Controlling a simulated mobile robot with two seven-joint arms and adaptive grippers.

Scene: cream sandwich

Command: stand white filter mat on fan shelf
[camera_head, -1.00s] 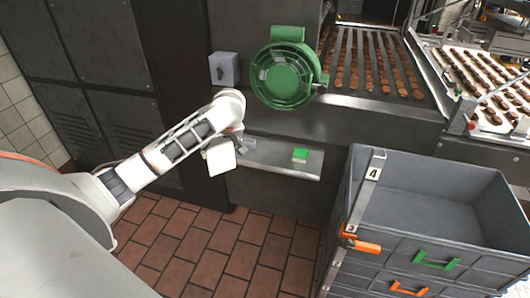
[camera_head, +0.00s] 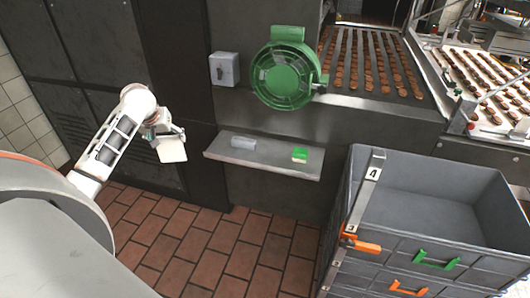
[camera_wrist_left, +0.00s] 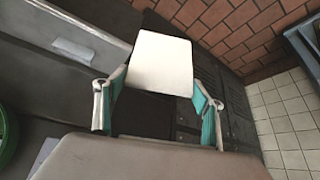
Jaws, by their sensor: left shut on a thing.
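The white filter mat (camera_head: 172,151) is a thin, pale square plate held in my left gripper (camera_head: 164,132), left of the fan shelf and apart from it. In the left wrist view the mat (camera_wrist_left: 160,62) sticks out between the two teal-padded fingers (camera_wrist_left: 157,108), which are shut on it. The fan shelf (camera_head: 268,165) is a narrow grey metal ledge below the green fan (camera_head: 283,75). My right gripper is not in view.
On the shelf lie a grey roll-like piece (camera_head: 243,143) at the left and a green-and-white block (camera_head: 299,155) at the right. Stacked grey crates (camera_head: 430,215) stand at the right. A grey switch box (camera_head: 224,69) sits left of the fan. The tiled floor below is clear.

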